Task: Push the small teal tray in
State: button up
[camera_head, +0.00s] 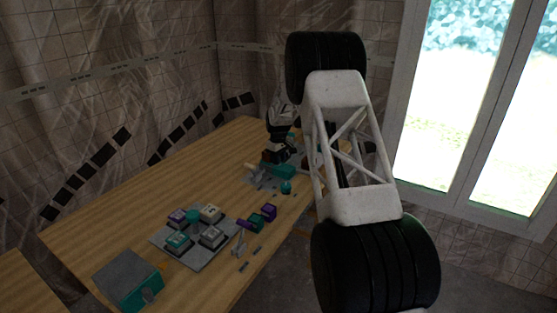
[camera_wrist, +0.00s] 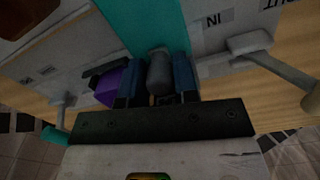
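In the wrist view a teal strip (camera_wrist: 140,25), which looks like the small teal tray, runs down from the top edge between pale plates. A grey knob (camera_wrist: 158,73) stands at its near end. My gripper (camera_wrist: 158,90) has its two blue-padded fingers on either side of this knob, and the knob fills the gap between them. In the head view my gripper (camera_head: 276,152) is at the far part of the table, close beside a teal piece (camera_head: 284,172), probably the same tray. How far the tray is in is hard to tell.
Grey levers (camera_wrist: 250,42) stand beside "IN" and "OUT" labels. A purple piece (camera_wrist: 106,87) lies left of the fingers. On the wooden table (camera_head: 110,225) are a button board (camera_head: 194,238), purple and teal knobs, and a grey-topped teal box (camera_head: 128,278) at the front left.

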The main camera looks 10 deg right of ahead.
jog(key=shift+a+r, duration=0.1)
jog(key=shift+r, duration=3.8)
jog(key=shift+s+r, duration=0.35)
jog(key=shift+r, duration=0.15)
jog(key=s+a+r+m, duration=0.1)
jog(key=s+a+r, duration=0.1)
jog(key=s+r, duration=0.7)
jog(key=s+a+r+m+t, duration=0.15)
jog(key=s+r, duration=0.35)
jog(key=s, duration=0.8)
jog(key=s+a+r+m, duration=0.1)
jog(key=s+a+r, duration=0.1)
jog(key=s+r, duration=0.7)
jog(key=s+a+f+m, duration=0.1)
jog(key=s+f, duration=0.1)
jog(key=s, duration=1.1)
jog(key=s+a+f+m, duration=0.1)
jog(key=s, duration=1.2)
jog(key=s+a+f+m+t, duration=0.1)
jog(key=s+f, duration=0.1)
jog(key=s, duration=1.1)
jog(key=shift+s+f, duration=0.2)
jog(key=shift+f, duration=0.1)
